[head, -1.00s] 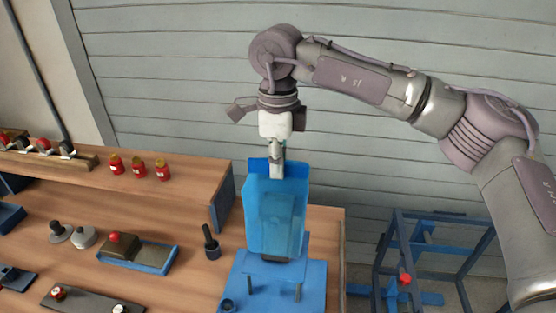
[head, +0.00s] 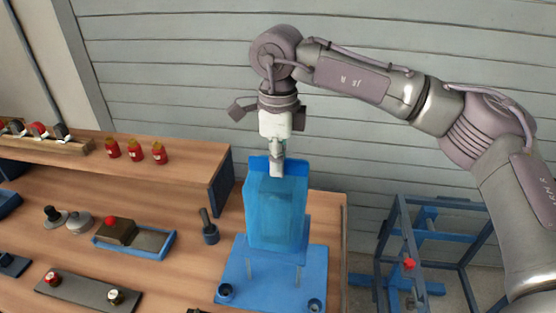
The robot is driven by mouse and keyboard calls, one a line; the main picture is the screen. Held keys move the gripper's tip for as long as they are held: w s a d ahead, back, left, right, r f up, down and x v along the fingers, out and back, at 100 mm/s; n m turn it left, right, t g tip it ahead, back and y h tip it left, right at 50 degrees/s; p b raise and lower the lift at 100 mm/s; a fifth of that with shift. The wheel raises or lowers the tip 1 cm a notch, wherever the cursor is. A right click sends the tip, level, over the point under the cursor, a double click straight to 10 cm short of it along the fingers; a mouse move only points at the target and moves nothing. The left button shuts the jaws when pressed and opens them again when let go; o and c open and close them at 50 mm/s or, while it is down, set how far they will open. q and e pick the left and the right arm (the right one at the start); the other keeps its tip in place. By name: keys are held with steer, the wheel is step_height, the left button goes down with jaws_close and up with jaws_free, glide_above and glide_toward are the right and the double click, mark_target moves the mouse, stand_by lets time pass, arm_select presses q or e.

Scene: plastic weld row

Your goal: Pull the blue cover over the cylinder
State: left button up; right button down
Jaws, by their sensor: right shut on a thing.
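The blue cover (head: 277,210) is a translucent, box-like hood standing upright over the blue base plate (head: 262,285) on the bench. My right gripper (head: 277,167) points down from above and is shut on the cover at its top edge. The cover's lower end is close above the plate; I cannot tell whether it touches. Two thin posts show on the plate below the cover. I cannot make out the cylinder; the cover may hide it. My left gripper is not in view.
A dark handled tool (head: 209,228) stands close left of the cover. A blue tray (head: 135,242) and a grey strip with knobs (head: 88,293) lie further left. Red jars (head: 136,151) stand on the raised shelf (head: 150,170). A blue frame (head: 430,235) stands right of the bench.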

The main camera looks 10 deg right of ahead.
steer(key=shift+f+b, duration=0.45)
steer(key=shift+b, duration=0.05)
stand_by(0.4)
steer(key=c, duration=0.7)
jaws_free()
steer(key=shift+r, duration=0.15)
steer(key=shift+r+p, duration=2.3)
steer(key=shift+r, duration=1.15)
steer(key=shift+f, duration=0.1)
